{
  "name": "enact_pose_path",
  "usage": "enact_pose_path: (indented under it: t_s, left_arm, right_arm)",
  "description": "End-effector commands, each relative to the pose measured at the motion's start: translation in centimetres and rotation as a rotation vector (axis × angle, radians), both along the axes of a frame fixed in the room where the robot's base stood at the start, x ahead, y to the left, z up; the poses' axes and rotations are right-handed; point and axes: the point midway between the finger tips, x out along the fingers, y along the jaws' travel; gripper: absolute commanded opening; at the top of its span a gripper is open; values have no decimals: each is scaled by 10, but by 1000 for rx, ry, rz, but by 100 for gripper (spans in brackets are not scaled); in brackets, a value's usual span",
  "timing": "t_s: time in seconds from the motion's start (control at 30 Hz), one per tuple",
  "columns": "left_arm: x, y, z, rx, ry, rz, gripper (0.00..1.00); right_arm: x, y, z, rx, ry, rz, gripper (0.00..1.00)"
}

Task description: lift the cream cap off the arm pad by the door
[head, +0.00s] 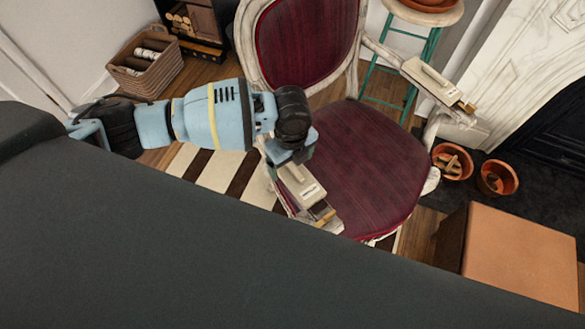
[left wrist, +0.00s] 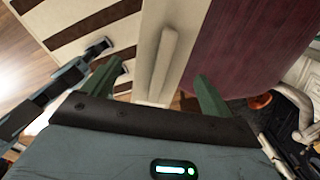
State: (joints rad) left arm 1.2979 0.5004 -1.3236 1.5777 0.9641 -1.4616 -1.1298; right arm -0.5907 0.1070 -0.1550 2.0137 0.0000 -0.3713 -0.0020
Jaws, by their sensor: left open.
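A cream cap (head: 300,185) with a raised bar along its top lies on the chair's left-hand arm pad. In the left wrist view the cap (left wrist: 150,80) runs lengthwise, with its bar (left wrist: 165,62) between my fingers. My left gripper (head: 296,155) is over the rear part of this cap in the head view and hides part of it. In the left wrist view the open fingers of my left gripper (left wrist: 155,92) stand on either side of the cap. I cannot tell whether they touch it. My right gripper is not in view.
The chair's burgundy seat (head: 365,165) is beside the cap. A similar cream cap (head: 432,80) lies on the other arm. A wicker basket (head: 147,70), a green stool (head: 418,60), terracotta pots (head: 497,178) and a tan box (head: 520,255) stand around. A striped rug (head: 210,168) lies left.

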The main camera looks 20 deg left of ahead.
Motion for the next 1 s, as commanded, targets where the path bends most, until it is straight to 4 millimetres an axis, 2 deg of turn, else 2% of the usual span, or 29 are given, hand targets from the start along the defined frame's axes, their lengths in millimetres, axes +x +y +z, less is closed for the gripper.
enact_pose_path:
  t_s: [0.1, 0.2, 0.47, 0.83, 1.0]
  left_arm:
    - [-1, 0, -17, 1, 2, -1, 85]
    - [-1, 0, -24, 1, -1, -1, 85]
    - [0, 0, -25, 0, -1, -1, 85]
    - [0, 0, -25, 0, -1, 0, 38]
    - [0, 0, -25, 0, -1, 0, 37]
  right_arm:
    - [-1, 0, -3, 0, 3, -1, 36]
    - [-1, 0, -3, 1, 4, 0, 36]
    - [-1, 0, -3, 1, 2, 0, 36]
    - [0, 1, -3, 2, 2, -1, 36]
    - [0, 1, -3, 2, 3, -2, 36]
